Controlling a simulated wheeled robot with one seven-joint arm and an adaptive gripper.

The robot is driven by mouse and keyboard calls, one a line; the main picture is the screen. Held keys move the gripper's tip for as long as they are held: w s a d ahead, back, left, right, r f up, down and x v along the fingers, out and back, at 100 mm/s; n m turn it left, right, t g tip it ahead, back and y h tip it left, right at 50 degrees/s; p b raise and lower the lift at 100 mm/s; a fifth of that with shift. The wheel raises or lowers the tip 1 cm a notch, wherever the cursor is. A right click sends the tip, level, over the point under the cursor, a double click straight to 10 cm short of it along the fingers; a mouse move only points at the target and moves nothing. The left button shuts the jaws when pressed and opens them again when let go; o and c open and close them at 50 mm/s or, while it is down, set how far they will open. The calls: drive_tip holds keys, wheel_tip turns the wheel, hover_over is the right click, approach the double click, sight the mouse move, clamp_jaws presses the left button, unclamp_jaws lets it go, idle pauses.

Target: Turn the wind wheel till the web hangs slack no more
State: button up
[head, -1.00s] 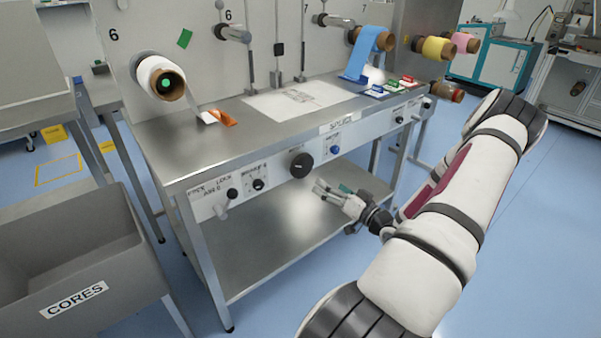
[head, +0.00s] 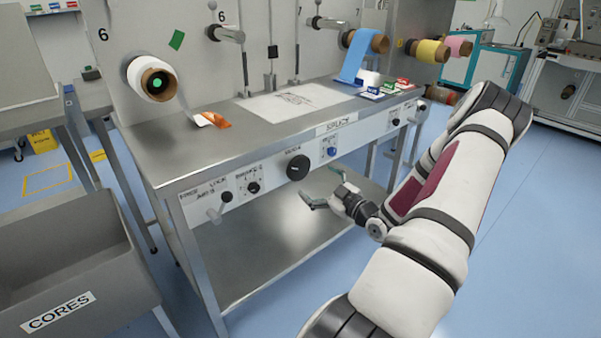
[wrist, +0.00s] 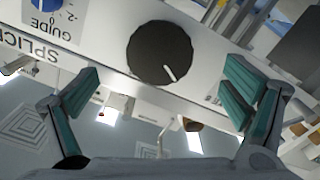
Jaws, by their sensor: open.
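The large black knob (head: 298,168), which I take for the wind wheel, is on the front panel of the steel bench; its small label is not clearly readable. In the wrist view the knob (wrist: 158,52) has a white pointer mark and lies ahead, between my fingers in the picture. My gripper (head: 325,189) is open and empty, below and right of the knob in the head view, apart from it. Its fingers also show in the wrist view (wrist: 163,92). A blue web (head: 354,58) hangs from a roll to the bench top; a white web (head: 192,115) with an orange end leaves the left roll (head: 150,78).
A blue guide knob (head: 330,152) sits right of the black knob. A lever (head: 218,212) and a smaller black knob (head: 253,188) sit to its left. The bench (head: 180,150) has a lower shelf. A grey CORES bin (head: 80,235) stands at the left.

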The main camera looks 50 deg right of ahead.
sight(302, 171)
drive_tip(key=x, duration=0.8)
drive_tip(key=shift+d+b, duration=0.1)
drive_tip(key=shift+b, duration=0.3)
drive_tip(key=c, duration=1.2)
